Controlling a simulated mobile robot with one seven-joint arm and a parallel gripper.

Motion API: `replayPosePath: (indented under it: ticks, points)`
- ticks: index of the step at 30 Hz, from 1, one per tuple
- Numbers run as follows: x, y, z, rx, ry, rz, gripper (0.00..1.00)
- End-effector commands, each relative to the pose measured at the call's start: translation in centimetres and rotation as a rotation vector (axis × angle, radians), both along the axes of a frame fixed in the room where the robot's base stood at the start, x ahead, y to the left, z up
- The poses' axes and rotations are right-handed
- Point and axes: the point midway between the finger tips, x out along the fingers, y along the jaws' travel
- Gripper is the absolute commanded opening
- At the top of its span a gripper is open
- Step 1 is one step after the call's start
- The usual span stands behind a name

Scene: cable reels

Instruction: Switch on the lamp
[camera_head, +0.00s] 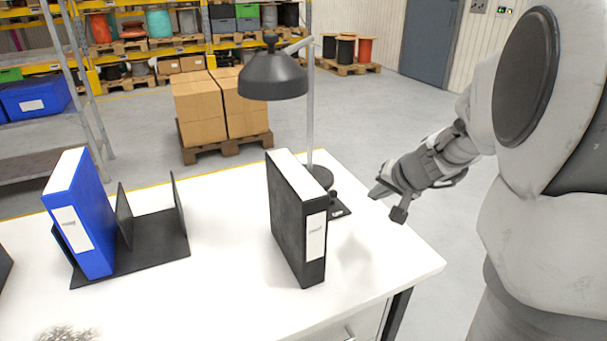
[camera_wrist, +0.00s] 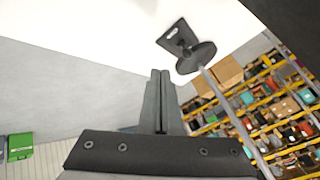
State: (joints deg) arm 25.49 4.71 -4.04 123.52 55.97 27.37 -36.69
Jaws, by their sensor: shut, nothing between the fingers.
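The desk lamp has a dark grey shade (camera_head: 272,80), a thin grey pole and a round dark base (camera_head: 320,177) on the white table. No glow shows at the shade. A small dark plate with a knob-like part (camera_head: 340,210) sits by the base, partly hidden by the black binder. In the wrist view, the lamp base (camera_wrist: 197,58) and the flat dark plate (camera_wrist: 178,36) lie beyond the fingertips. My gripper (camera_head: 377,193) is shut and empty, right of the plate and apart from it; its closed fingers (camera_wrist: 160,76) show in the wrist view.
A black binder (camera_head: 292,225) stands upright left of the plate. A blue binder (camera_head: 80,215) stands in a dark holder (camera_head: 160,240) at the left. The table's right front corner (camera_head: 420,265) is clear. Boxes on a pallet (camera_head: 230,143) stand on the floor behind.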

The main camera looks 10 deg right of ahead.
Motion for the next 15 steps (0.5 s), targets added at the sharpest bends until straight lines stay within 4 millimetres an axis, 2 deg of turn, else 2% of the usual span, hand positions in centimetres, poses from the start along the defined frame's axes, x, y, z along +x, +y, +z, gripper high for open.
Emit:
replayPosePath:
  ticks: [11, 15]
  points:
    - [0.06, -0.12, -0.18, 0.002, 0.001, -0.005, 0.0]
    - [0.65, -0.06, -1.01, 0.002, 0.002, -0.005, 0.0]
